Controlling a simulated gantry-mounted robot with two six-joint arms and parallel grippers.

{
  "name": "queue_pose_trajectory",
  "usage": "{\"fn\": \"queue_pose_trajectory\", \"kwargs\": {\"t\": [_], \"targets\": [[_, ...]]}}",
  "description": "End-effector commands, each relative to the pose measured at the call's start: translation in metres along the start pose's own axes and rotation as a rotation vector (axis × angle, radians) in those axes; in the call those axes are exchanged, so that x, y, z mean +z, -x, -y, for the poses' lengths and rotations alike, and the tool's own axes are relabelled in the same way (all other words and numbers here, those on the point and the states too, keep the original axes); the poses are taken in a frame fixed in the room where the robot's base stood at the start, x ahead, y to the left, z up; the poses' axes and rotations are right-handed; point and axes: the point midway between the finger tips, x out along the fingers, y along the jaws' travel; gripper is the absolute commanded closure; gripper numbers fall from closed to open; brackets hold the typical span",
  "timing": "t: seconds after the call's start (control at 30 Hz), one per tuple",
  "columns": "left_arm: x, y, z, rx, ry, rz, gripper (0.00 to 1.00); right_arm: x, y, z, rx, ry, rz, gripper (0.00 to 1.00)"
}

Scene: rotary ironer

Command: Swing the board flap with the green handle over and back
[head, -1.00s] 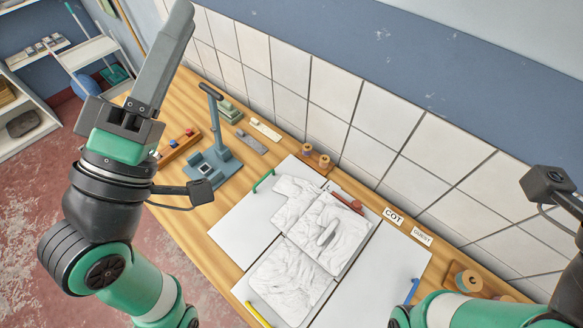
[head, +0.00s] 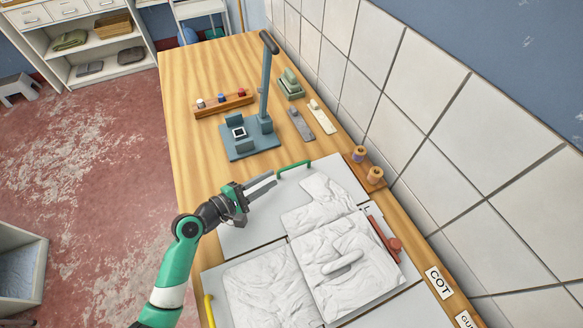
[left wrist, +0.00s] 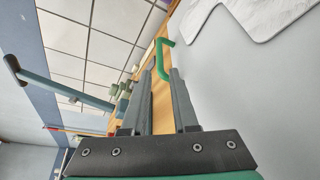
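The green handle (head: 294,168) stands at the far edge of a pale grey board flap (head: 245,238), which lies flat with part of a crumpled white garment (head: 318,195) over it. My left gripper (head: 274,180) is low over this flap, its tips just short of the handle. In the left wrist view, the two fingers (left wrist: 162,75) are apart, and the green handle (left wrist: 164,58) shows between and just beyond their tips. I cannot tell whether they touch it. My right gripper is out of view.
A blue-grey press stand (head: 252,140) with a tall lever stands beyond the flap. A wooden rack with spools (head: 225,102) and thread reels (head: 368,165) are nearby. The tiled wall bounds the right.

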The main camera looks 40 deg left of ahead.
Motion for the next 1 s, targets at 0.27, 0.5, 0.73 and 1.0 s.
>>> {"fn": "queue_pose_trajectory", "kwargs": {"t": [0.27,0.5,0.73,1.0], "targets": [[0.001,-0.063,0.001,-0.001,-0.003,0.003,0.73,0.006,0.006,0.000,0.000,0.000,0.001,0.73],[0.000,-0.087,0.000,0.001,-0.002,0.001,0.73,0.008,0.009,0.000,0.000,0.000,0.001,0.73],[0.000,-0.088,0.000,0.001,-0.001,0.000,0.73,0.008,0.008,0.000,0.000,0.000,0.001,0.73],[0.000,-0.088,0.000,0.001,-0.002,0.000,1.00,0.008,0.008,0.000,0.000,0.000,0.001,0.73]]}}
